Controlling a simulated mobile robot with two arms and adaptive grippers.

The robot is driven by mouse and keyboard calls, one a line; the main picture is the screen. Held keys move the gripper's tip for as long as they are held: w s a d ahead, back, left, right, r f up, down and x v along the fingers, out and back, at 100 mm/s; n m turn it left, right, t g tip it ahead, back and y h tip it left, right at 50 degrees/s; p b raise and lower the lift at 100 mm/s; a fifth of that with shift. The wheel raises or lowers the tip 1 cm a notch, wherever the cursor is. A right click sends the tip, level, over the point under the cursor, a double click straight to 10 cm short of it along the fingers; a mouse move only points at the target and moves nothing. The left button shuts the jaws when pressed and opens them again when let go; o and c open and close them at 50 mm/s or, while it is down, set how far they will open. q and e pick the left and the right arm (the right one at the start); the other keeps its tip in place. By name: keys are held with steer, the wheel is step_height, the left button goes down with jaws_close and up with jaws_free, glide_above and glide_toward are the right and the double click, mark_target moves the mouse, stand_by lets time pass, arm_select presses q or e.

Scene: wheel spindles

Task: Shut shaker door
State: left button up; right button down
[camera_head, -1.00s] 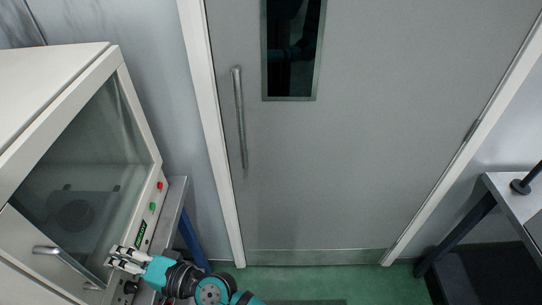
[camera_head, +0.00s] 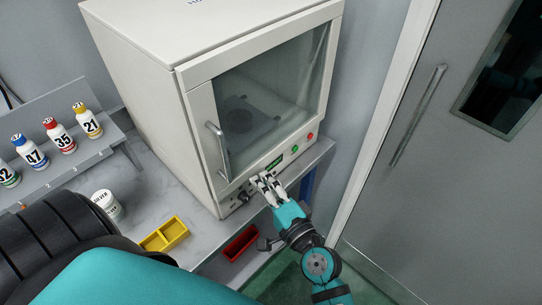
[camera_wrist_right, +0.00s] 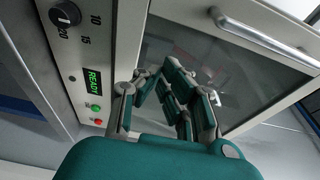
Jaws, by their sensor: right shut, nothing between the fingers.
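The shaker (camera_head: 150,85) is a pale cabinet on the bench, with a glass-fronted door (camera_head: 265,90) facing right. The door looks flush with the cabinet; a small gap cannot be ruled out. Its metal handle (camera_head: 217,150) is on the left side of the door and also shows in the right wrist view (camera_wrist_right: 265,37). My right gripper (camera_head: 266,184) is shut and empty, in front of the control strip just below the door's lower edge. In the right wrist view its fingers (camera_wrist_right: 160,85) overlap the glass; contact cannot be told. My left gripper is out of view.
The green READY display (camera_wrist_right: 94,80) and dial (camera_wrist_right: 65,14) are on the control strip. Left on the bench are several numbered bottles (camera_head: 60,136), a white jar (camera_head: 107,204) and a yellow tray (camera_head: 163,235). A red tray (camera_head: 240,243) lies near the front edge. A room door (camera_head: 440,120) stands right.

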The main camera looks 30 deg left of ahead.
steer(key=s+b, duration=0.1)
steer(key=s, duration=0.8)
steer(key=w+d+f+n+h+b, duration=0.1)
steer(key=d+f+h, duration=0.25)
steer(key=f, duration=0.85)
steer(key=w+d+f+n+h, duration=0.1)
steer(key=w+d+f+h, duration=0.2)
steer(key=f, duration=1)
steer(key=s+d+f+n+g+h+b, duration=0.1)
steer(key=s+d+f+g+h, duration=0.2)
steer(key=d+f, duration=1.05)
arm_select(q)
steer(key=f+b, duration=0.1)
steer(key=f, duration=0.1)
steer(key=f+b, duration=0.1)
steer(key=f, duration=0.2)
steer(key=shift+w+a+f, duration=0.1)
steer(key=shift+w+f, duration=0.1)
arm_select(e)
steer(key=s+d+f+n+g+h, duration=0.2)
steer(key=s+d+f+h, duration=0.1)
steer(key=s+d+f, duration=0.7)
steer(key=s+d+f+n+g+h, duration=0.2)
steer(key=s+d+f+h, duration=0.2)
steer(key=s+d+f, duration=0.7)
steer(key=s+d, duration=0.1)
steer(key=d, duration=0.4)
steer(key=shift+s+d+n, duration=0.25)
steer(key=shift+s+n, duration=0.05)
steer(key=shift+s, duration=0.1)
